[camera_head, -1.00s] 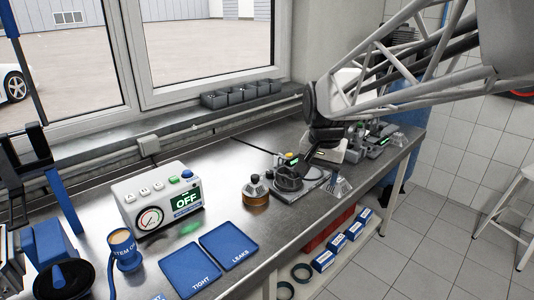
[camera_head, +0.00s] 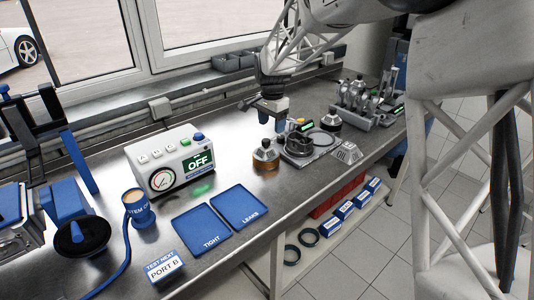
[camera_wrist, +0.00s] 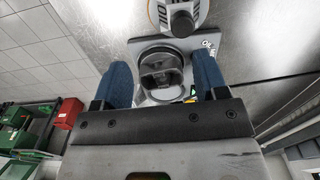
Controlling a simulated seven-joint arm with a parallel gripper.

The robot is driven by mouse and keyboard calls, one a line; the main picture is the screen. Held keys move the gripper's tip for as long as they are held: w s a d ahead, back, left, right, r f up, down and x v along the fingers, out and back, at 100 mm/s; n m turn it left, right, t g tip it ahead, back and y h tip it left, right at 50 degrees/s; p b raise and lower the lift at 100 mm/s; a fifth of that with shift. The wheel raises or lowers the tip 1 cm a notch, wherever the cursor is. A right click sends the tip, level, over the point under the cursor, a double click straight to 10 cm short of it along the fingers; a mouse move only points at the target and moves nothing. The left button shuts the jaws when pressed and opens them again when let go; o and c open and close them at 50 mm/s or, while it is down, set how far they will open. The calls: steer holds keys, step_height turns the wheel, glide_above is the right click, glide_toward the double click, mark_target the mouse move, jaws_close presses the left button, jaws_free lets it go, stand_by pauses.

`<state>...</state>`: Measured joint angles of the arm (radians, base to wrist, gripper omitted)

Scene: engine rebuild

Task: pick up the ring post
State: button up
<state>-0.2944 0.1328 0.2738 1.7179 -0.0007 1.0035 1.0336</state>
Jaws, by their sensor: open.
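I cannot tell for certain which part is the ring post. A dark round post-like part (camera_head: 297,147) stands on a metal fixture plate (camera_head: 308,160), with a thin ring (camera_head: 323,138) at its right. In the wrist view a round collar with a dark hollow part (camera_wrist: 158,72) shows between my fingers. My gripper (camera_head: 271,121) points down above the bench, behind and left of the fixture. Its blue fingers are apart, with nothing held between them; they also show in the wrist view (camera_wrist: 162,65).
An amber-based pot (camera_head: 265,157) stands just left of the fixture, and a silver slotted block (camera_head: 346,152) right of it. Blue trays (camera_head: 240,205) and a tester box (camera_head: 170,165) are at left.

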mark_target(266, 140)
steer(key=shift+w+a+f+m, duration=0.3)
steer(key=shift+w+a+f, duration=0.65)
steer(key=shift+w+a, duration=0.2)
steer(key=shift+f, duration=1.3)
steer(key=shift+f, duration=0.1)
steer(key=shift+d+f, duration=0.1)
steer(key=shift+f, duration=2.4)
jaws_close()
